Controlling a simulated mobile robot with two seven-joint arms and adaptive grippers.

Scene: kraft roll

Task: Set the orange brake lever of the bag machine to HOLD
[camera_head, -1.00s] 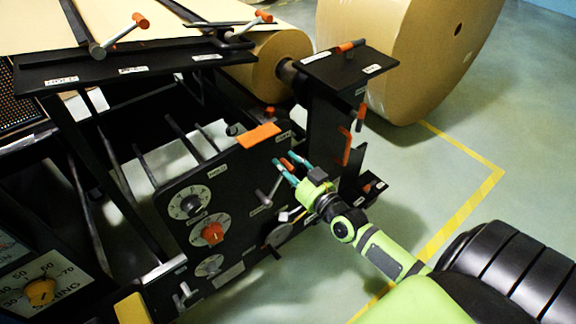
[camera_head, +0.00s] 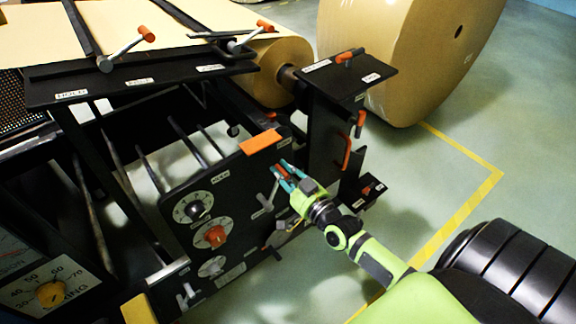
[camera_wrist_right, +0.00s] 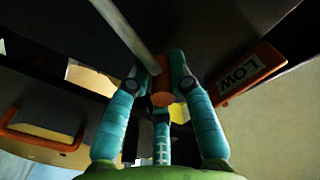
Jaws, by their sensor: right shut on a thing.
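My right gripper (camera_head: 284,172) is at the right side of the bag machine's black control panel (camera_head: 238,180). Its teal fingers are closed around the orange end of a grey lever (camera_head: 283,169). In the right wrist view, the orange grip (camera_wrist_right: 162,92) sits between the fingertips, and its grey rod (camera_wrist_right: 128,35) runs to the upper left. The fingers partly hide the grip in the head view. The labels near the lever are too small to read in the head view. My left gripper is not in view.
Dials and an orange-red knob (camera_head: 212,237) are on the panel. An orange block (camera_head: 262,142) tops it. Other orange-tipped levers (camera_head: 146,34) are on the machine. A large kraft roll (camera_head: 420,60) stands behind. An orange LOW plate (camera_wrist_right: 245,75) is near the fingers.

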